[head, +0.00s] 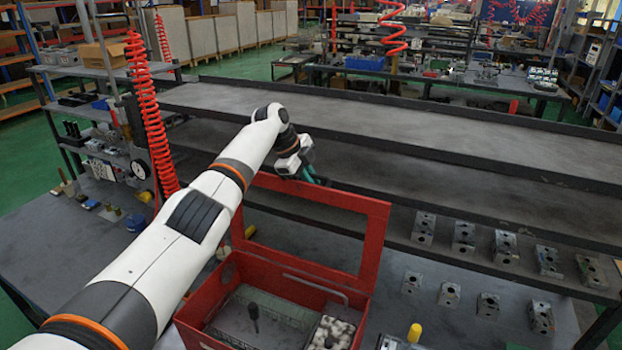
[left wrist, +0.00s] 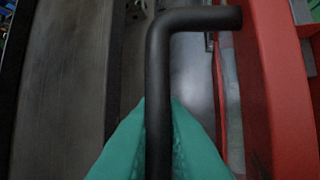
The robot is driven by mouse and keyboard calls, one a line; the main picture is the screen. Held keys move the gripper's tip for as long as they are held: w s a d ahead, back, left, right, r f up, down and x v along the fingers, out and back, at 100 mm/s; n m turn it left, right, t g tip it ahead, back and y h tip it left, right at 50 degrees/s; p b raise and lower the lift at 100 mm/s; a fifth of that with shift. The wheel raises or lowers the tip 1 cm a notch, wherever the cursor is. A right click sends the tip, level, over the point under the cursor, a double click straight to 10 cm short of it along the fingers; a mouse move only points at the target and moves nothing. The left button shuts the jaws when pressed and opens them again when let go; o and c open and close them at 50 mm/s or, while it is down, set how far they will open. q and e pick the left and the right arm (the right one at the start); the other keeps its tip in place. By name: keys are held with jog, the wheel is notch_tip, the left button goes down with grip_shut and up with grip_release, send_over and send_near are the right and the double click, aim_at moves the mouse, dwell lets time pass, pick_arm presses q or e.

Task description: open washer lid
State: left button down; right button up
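The red washer box (head: 208,293) stands in the lower middle of the head view with its inside showing. Its lid (head: 375,238), a red frame around an opening, stands raised, roughly upright, along the far side. My left gripper (head: 314,178) is at the lid's top edge. In the left wrist view, its teal fingers (left wrist: 162,125) close on both sides of a bent black handle (left wrist: 157,70) beside the red lid frame (left wrist: 285,80). In the head view the handle is mostly hidden by the gripper. My right gripper is in neither view.
Inside the box are a dark upright piece (head: 253,315) and a light block (head: 333,331). Several metal valve blocks (head: 463,238) stand in rows at right. A long grey shelf (head: 400,135) runs behind the lid. A red coiled hose (head: 150,110) hangs at left.

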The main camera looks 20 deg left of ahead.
pick_arm(q)
jog(key=c, duration=1.5)
grip_release()
jog(key=shift+s+f, duration=0.1)
jog(key=shift+f, duration=0.5)
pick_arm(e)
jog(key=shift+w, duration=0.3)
pick_arm(q)
jog(key=shift+r, duration=0.15)
